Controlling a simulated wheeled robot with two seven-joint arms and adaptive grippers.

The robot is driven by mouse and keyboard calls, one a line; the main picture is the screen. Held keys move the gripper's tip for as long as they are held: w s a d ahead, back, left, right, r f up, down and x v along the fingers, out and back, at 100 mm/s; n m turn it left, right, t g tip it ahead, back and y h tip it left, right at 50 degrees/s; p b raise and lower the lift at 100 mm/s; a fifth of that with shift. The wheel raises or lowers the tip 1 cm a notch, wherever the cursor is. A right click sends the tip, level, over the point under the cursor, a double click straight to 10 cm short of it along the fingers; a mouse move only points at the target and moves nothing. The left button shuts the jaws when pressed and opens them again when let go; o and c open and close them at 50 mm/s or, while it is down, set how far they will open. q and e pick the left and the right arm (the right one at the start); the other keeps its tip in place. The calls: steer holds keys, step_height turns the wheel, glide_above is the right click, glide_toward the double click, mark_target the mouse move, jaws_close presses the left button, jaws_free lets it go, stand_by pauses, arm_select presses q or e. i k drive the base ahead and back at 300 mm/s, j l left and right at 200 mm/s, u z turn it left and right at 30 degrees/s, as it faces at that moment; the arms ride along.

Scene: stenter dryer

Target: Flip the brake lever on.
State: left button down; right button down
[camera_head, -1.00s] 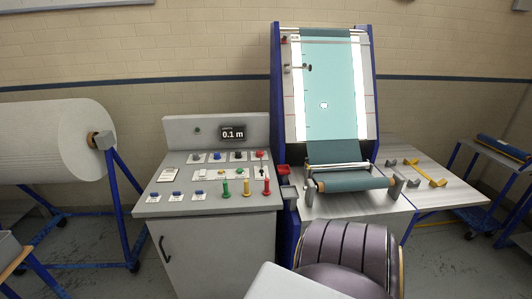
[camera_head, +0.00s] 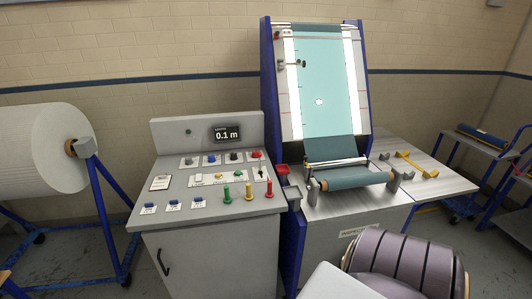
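The control console (camera_head: 212,262) stands left of centre with a sloped panel. A small dark lever (camera_head: 260,171) stands on a white plate behind the red handle. No readable label shows which of these is the brake lever. Neither of my grippers is in view; only parts of my own body show at the bottom right.
A display (camera_head: 227,134) reads 0.1 m. The tilted fabric frame (camera_head: 320,90) stands right of the console, with a fabric roll (camera_head: 356,179) at its front. A large white roll (camera_head: 42,150) stands at the left.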

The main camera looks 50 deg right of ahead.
mark_target(258, 155)
steer(key=i+z, duration=0.2)
steer(key=z, duration=0.2)
steer(key=i+z, duration=0.25)
steer(key=z, duration=0.2)
steer(key=i+j+z, duration=0.1)
steer(key=z, duration=0.3)
steer(key=i, duration=0.1)
